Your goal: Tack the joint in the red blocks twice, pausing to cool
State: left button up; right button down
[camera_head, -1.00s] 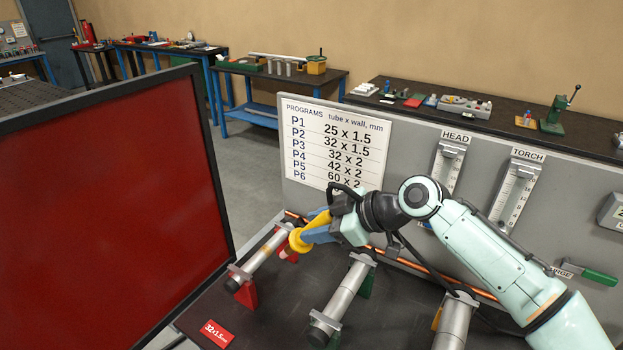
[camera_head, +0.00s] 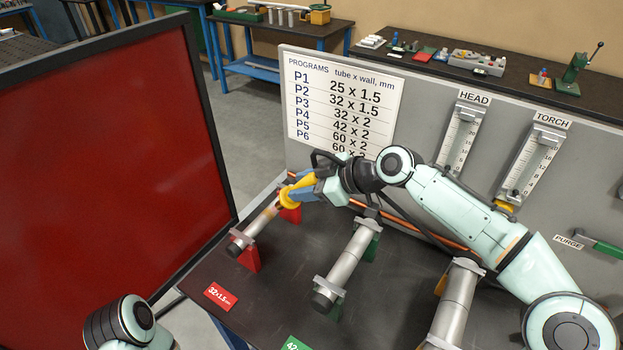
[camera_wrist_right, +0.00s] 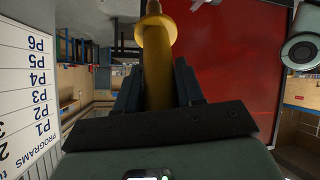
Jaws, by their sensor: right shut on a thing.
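The steel tube (camera_head: 262,221) lies across two red blocks at the left of the bench. The near red block (camera_head: 252,259) shows clearly; the far red block (camera_head: 291,214) is partly hidden by the tool. A brownish patch shows on the tube near its far end. My right gripper (camera_head: 310,189) is shut on a yellow flanged tool (camera_head: 289,197) above the far red block. I cannot tell whether the tool touches the tube. In the right wrist view the yellow tool (camera_wrist_right: 157,55) sits between the two fingers. My left gripper is out of view.
A red screen (camera_head: 110,160) in a black frame stands at the left. More tubes (camera_head: 350,262) rest on green and yellow blocks to the right. A grey panel with a program chart (camera_head: 340,105) and two scales stands behind. A red label (camera_head: 220,296) lies in front.

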aim_at(315, 178)
jog(key=shift+w+a+f, duration=0.15)
jog(key=shift+a+f, duration=0.05)
jog(key=shift+f, duration=0.1)
jog(key=shift+w+a+f, duration=0.2)
jog(key=shift+f, duration=0.2)
jog(key=shift+w+a+f, duration=0.15)
jog(key=shift+a+f, duration=0.05)
jog(key=shift+f, duration=0.15)
dwell(1.7)
jog(key=shift+s+f+b, duration=0.1)
jog(key=shift+f+b, duration=0.2)
jog(key=shift+b, duration=0.05)
dwell(3.1)
jog(key=shift+r, duration=0.1)
jog(key=shift+d+r, duration=0.25)
jog(key=shift+r, duration=0.2)
jog(key=shift+s+d+r, duration=0.35)
jog(key=shift+d+r, duration=0.1)
jog(key=shift+r, duration=0.4)
jog(key=shift+s+d+r, duration=0.4)
jog(key=shift+d+r, duration=0.05)
jog(key=shift+r, duration=0.35)
jog(key=shift+s+d+r, duration=0.35)
jog(key=shift+d+r, duration=0.1)
jog(key=shift+r, duration=0.4)
